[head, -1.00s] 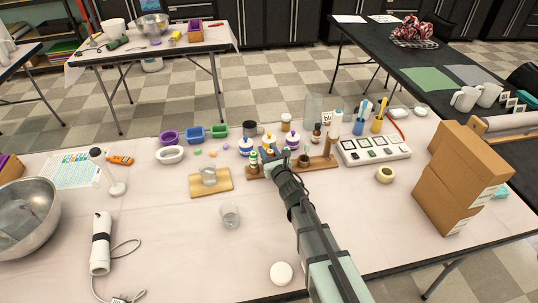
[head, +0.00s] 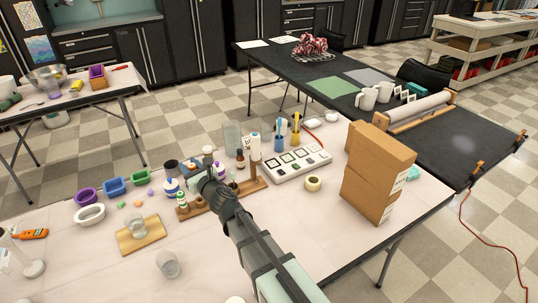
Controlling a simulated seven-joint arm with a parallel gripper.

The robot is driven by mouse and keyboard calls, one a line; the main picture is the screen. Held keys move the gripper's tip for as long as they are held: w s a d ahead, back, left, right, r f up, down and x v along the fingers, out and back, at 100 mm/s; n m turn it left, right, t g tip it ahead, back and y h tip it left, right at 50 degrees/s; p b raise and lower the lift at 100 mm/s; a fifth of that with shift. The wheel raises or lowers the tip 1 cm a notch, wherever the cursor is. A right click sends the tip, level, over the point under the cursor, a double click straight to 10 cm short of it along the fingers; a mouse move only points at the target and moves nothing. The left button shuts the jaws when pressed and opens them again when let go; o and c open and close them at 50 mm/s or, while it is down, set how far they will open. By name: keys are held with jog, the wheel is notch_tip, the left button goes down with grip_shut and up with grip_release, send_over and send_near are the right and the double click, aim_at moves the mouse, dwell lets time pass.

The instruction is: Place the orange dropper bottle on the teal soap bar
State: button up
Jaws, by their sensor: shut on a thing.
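My gripper (head: 203,182) is low over the wooden rack (head: 258,186), among small bottles in the middle of the table. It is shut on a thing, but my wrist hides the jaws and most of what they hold. I cannot make out the orange dropper bottle for certain; it may be the thing behind my wrist. A dark amber bottle (head: 240,159) stands apart, behind the rack. A teal bar (head: 413,173), which looks like the soap bar, lies at the table's right edge, just beyond the cardboard boxes and well to the right of my gripper.
Two stacked cardboard boxes (head: 372,190) stand between my gripper and the teal bar. A white sample tray (head: 297,161), a tape roll (head: 313,184) and upright tubes are right of the rack. A glass (head: 168,264) stands at front left. The front right tabletop is clear.

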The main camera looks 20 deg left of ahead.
notch_tip(320, 180, up, 20)
jog(key=w+d+m+t+h, duration=0.4)
jog(key=w+d+h, duration=0.1)
jog(key=w+d, duration=2.3)
jog(key=w+d+m+t+h, duration=0.15)
jog(key=w+d, duration=0.25)
jog(key=d, duration=1.3)
jog(key=w+d+m+t+h, duration=0.1)
jog(key=w+d+m+h, duration=0.15)
jog(key=d, duration=1.35)
jog(key=w+d+m+t+h, duration=0.1)
jog(key=w+d+h, duration=0.25)
jog(key=d, duration=1.35)
jog(key=shift+y, duration=0.45)
jog(key=shift+w+d+f, duration=0.1)
jog(key=shift+f, duration=4.65)
jog(key=shift+w+d+f, duration=0.1)
jog(key=shift+w+f, duration=0.05)
jog(key=shift+f, duration=4.55)
jog(key=shift+w+d+f, duration=0.1)
jog(key=shift+f, duration=4.65)
jog(key=o, duration=1)
jog(key=shift+f, duration=0.1)
